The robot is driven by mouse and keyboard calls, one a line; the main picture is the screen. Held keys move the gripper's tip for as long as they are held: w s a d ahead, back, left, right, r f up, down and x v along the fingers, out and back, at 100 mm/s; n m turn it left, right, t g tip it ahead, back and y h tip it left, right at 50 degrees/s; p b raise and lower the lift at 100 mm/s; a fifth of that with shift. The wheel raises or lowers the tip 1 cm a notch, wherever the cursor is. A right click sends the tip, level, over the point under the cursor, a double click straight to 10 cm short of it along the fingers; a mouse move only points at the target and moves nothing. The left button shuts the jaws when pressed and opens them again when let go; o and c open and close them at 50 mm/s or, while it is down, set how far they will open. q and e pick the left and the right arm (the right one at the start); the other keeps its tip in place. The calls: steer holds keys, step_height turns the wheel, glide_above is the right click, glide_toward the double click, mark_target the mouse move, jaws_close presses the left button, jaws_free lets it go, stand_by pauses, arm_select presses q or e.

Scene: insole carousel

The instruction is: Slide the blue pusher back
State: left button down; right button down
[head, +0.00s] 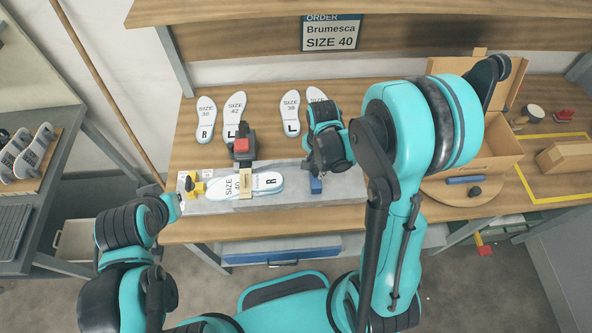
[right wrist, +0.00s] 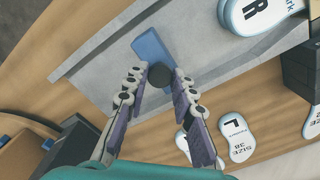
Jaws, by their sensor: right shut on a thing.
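The blue pusher (head: 316,186) sits on the grey metal plate (head: 345,187), to the right of the insoles. In the right wrist view it shows as a blue block (right wrist: 151,46) with a dark round knob (right wrist: 183,77). My right gripper (head: 325,164) is shut on the pusher's knob; in the wrist view its fingertips (right wrist: 162,76) are on either side of it. A white insole marked SIZE 40 R (head: 268,182) lies on the plate under a tan strap-like piece. My left gripper (head: 174,203) is at the plate's left end; its jaw state is unclear.
A device with a red top (head: 242,146) stands behind the plate. Several insoles (head: 235,112) lie along the back of the table. A yellow part (head: 192,187) stands at the plate's left end. An open cardboard box (head: 500,150) is at the right, partly hidden by my right arm.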

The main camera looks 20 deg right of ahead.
steer(key=s+d, duration=0.1)
steer(key=d, duration=0.3)
steer(key=s+d+b, duration=0.1)
steer(key=d, duration=0.9)
steer(key=shift+s+b, duration=0.3)
steer(key=shift+s, duration=0.1)
steer(key=shift+d, duration=0.15)
steer(key=c, duration=1.4)
jaws_free()
steer(key=shift+d, duration=0.1)
steer(key=shift+o, duration=0.7)
steer(key=shift+d, duration=0.1)
